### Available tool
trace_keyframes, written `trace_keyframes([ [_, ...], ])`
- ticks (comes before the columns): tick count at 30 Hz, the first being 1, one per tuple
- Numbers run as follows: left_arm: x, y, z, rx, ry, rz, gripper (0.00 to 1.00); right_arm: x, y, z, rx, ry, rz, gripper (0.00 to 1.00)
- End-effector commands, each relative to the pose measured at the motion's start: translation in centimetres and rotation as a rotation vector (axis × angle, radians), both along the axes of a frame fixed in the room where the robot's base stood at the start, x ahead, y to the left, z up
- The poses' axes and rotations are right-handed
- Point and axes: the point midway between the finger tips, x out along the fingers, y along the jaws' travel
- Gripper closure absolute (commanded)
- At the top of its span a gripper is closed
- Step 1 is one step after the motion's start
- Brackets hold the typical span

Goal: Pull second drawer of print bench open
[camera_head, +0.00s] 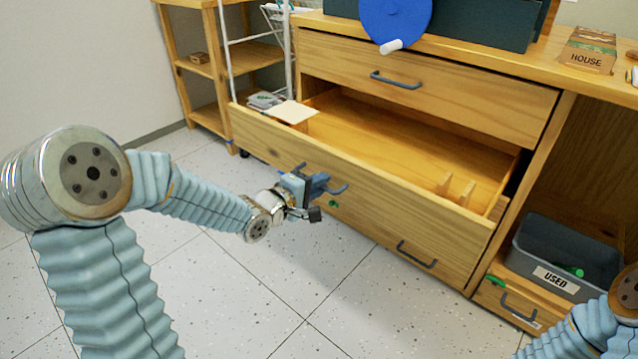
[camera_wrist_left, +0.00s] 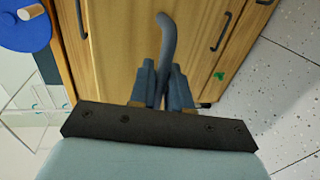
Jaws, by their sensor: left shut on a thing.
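The print bench (camera_head: 548,140) is light wood with drawers and dark bar handles. Its second drawer (camera_head: 390,190) stands well out from the bench, its inside showing from above. My left gripper (camera_head: 318,188) is at the handle (camera_head: 338,190) on that drawer's front. In the left wrist view my left gripper (camera_wrist_left: 163,85) is shut on the curved dark handle (camera_wrist_left: 167,40), one finger on each side. The top drawer (camera_head: 420,85) is closed. My right arm shows only at the lower right edge; its gripper is out of view.
Inside the open drawer lie a pale sheet (camera_head: 291,112) and small wooden dividers (camera_head: 455,188). A grey bin marked USED (camera_head: 548,255) stands at the right. A wooden shelf (camera_head: 205,70) is at the back left. The speckled floor (camera_head: 290,290) before the drawer is clear.

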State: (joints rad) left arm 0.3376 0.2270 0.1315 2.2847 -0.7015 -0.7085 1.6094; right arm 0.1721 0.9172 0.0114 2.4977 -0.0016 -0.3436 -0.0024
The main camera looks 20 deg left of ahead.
Motion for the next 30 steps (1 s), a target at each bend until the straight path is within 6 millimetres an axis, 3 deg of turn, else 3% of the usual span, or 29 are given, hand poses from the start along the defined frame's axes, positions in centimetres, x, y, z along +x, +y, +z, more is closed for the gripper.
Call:
trace_keyframes([
  [3, 0.0, 0.0, -0.1, 0.000, 0.002, -0.001, 1.00, 0.0, 0.0, 0.0, 0.000, 0.000, 0.000, 0.40],
  [4, 0.0, 0.0, -0.1, 0.000, 0.002, -0.001, 0.80, 0.0, 0.0, 0.0, 0.000, 0.000, 0.000, 0.40],
  [6, 0.0, 0.0, -0.1, 0.000, 0.002, -0.001, 0.70, 0.0, 0.0, 0.0, 0.000, 0.000, 0.000, 0.40],
  [17, -0.5, 0.2, 0.2, 0.001, 0.001, 0.001, 0.70, 0.0, 0.0, 0.2, 0.000, 0.000, 0.000, 0.40],
  [23, -3.8, 1.6, 1.2, 0.002, 0.000, 0.005, 0.70, 0.0, -0.1, 1.1, -0.002, -0.001, -0.002, 0.40],
  [30, -9.9, 3.7, 2.6, 0.002, 0.002, 0.005, 0.70, 0.1, -0.3, 2.7, -0.006, -0.005, -0.004, 0.40],
])
